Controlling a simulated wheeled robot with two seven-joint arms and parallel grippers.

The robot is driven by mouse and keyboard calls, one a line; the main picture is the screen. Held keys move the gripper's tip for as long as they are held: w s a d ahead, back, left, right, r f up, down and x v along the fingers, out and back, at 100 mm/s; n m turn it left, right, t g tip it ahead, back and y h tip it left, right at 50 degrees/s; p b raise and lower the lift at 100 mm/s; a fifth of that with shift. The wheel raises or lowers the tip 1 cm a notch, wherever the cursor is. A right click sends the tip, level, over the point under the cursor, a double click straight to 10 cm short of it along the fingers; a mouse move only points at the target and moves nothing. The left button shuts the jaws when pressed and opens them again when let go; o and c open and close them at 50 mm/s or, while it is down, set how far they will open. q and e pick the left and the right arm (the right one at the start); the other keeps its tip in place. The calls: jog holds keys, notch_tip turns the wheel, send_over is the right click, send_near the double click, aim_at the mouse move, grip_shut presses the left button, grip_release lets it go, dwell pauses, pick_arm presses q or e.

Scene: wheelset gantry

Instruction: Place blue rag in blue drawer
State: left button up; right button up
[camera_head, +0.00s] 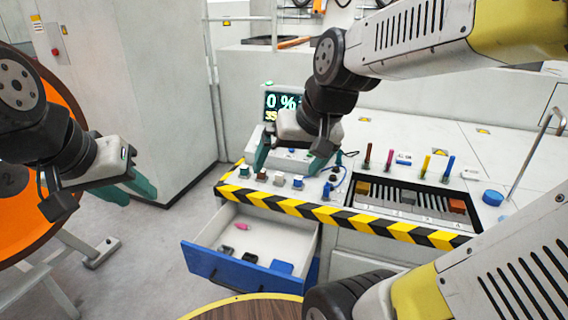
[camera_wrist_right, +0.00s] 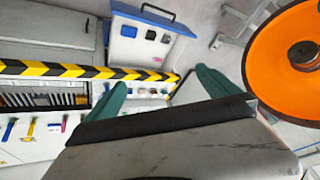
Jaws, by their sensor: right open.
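The blue drawer (camera_head: 225,268) is pulled open under the console; it also shows in the right wrist view (camera_wrist_right: 150,17). A flat blue piece (camera_head: 282,267) that looks like the blue rag lies inside, near the drawer's front right corner, and shows in the right wrist view (camera_wrist_right: 128,31). My right gripper (camera_head: 292,160) is open and empty above the console's left end, behind the drawer; its spread fingers show in the right wrist view (camera_wrist_right: 160,95). My left gripper (camera_head: 138,192) hangs at the left, apart from the drawer; its finger gap is unclear.
Dark items (camera_head: 227,250) and a pink item (camera_head: 241,226) also lie in the drawer. The console's striped edge (camera_head: 330,214) runs above it. Upright tools (camera_head: 424,166), a slotted tray (camera_head: 408,200) and a display (camera_head: 284,104) are nearby. An orange wheel (camera_head: 30,225) stands at left.

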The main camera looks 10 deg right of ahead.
jog(key=shift+n+t, duration=0.4)
jog(key=shift+n, duration=0.1)
jog(key=s, duration=0.2)
jog(key=s+r, duration=0.1)
jog(key=s, duration=0.2)
jog(key=shift+d+r, duration=0.15)
jog(key=shift+r, duration=0.05)
dwell(0.4)
